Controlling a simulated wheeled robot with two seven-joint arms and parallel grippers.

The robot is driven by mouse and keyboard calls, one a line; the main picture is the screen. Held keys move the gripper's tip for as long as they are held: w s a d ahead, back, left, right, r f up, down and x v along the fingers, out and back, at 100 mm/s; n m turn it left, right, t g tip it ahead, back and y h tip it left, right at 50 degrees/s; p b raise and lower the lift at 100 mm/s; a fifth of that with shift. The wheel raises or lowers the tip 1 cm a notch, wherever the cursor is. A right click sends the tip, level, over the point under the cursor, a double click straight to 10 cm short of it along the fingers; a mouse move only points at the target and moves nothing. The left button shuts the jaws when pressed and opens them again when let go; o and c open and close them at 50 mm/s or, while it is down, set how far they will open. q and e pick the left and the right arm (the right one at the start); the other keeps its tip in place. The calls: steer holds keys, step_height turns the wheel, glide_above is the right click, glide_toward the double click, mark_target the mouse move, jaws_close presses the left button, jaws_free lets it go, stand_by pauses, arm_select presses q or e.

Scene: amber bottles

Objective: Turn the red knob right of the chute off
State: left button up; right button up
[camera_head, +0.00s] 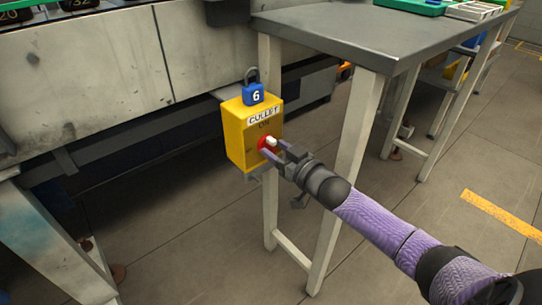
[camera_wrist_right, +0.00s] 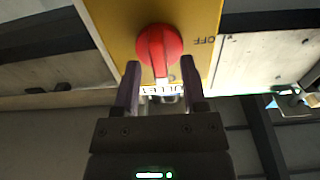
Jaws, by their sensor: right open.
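The red knob (camera_head: 266,143) is on the front of a yellow switch box (camera_head: 238,131), with "ON" above it and a label reading roughly "CULLET". In the right wrist view the red knob (camera_wrist_right: 158,50) shows large, with its grip bar lengthwise in the picture and "OFF" printed to its right. My right gripper (camera_head: 272,148) is open at the knob. In the right wrist view its fingers (camera_wrist_right: 158,80) stand on either side of the knob's near end. I cannot tell whether they touch it. My left gripper is not in view.
A large pale metal machine panel (camera_head: 90,70) fills the upper left.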

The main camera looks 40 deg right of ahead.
steer(key=shift+w, duration=0.45)
steer(key=shift+c, duration=0.4)
jaws_close()
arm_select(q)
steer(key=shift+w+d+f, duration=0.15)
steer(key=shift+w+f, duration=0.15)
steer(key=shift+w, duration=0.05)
